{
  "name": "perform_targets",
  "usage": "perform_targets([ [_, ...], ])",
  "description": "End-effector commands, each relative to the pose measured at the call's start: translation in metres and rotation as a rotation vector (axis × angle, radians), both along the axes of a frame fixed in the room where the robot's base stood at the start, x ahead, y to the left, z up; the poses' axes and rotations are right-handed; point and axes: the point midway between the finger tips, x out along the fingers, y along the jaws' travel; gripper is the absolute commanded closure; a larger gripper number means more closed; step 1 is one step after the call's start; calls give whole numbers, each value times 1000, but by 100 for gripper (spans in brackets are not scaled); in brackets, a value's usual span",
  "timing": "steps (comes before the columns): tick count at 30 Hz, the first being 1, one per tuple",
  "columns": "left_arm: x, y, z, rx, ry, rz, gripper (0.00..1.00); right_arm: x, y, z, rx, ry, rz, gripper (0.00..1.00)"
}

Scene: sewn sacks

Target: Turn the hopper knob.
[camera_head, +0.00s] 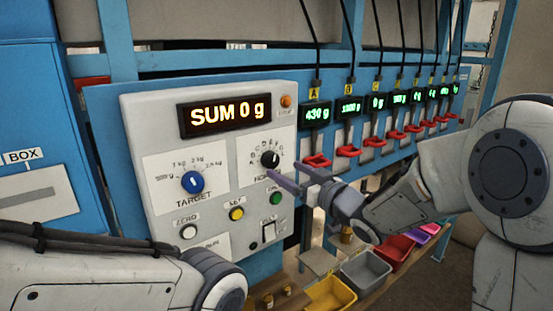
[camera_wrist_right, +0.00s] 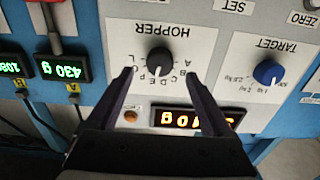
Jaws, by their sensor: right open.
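The hopper knob (camera_head: 270,159) is a small black dial on a white label with letters around it, on the grey control panel (camera_head: 140,120). It also shows in the right wrist view (camera_wrist_right: 159,61), where the picture is upside down. My right gripper (camera_head: 285,174) is open, with its fingertips close to the knob. In the wrist view its two fingers (camera_wrist_right: 160,78) stand on either side of the knob, and it is not gripped. My left arm shows at the lower left, but its gripper is not in view.
The blue target knob (camera_head: 193,182) is left of the hopper knob. The yellow set button (camera_head: 236,213) and green button (camera_head: 275,198) sit below. An orange display (camera_head: 225,114) reads SUM 0 g. Red levers (camera_head: 347,151) and coloured bins (camera_head: 330,293) lie to the right.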

Motion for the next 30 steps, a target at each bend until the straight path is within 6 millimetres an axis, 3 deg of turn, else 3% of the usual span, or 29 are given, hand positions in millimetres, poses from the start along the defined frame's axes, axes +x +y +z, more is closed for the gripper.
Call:
perform_targets([
  [1,0,0,9,0,0,-1,8,8,7,4,-1,3,4,15],
  [9,0,0,23,0,0,-4,8,37,27,2,-1,1,1,15],
  [20,0,0,24,0,0,-4,8,41,30,0,-1,-1,0,15],
  [27,0,0,24,0,0,-4,8,41,30,0,-1,-1,0,100],
  [30,0,0,23,0,0,-4,8,41,30,0,-2,-2,0,100],
])
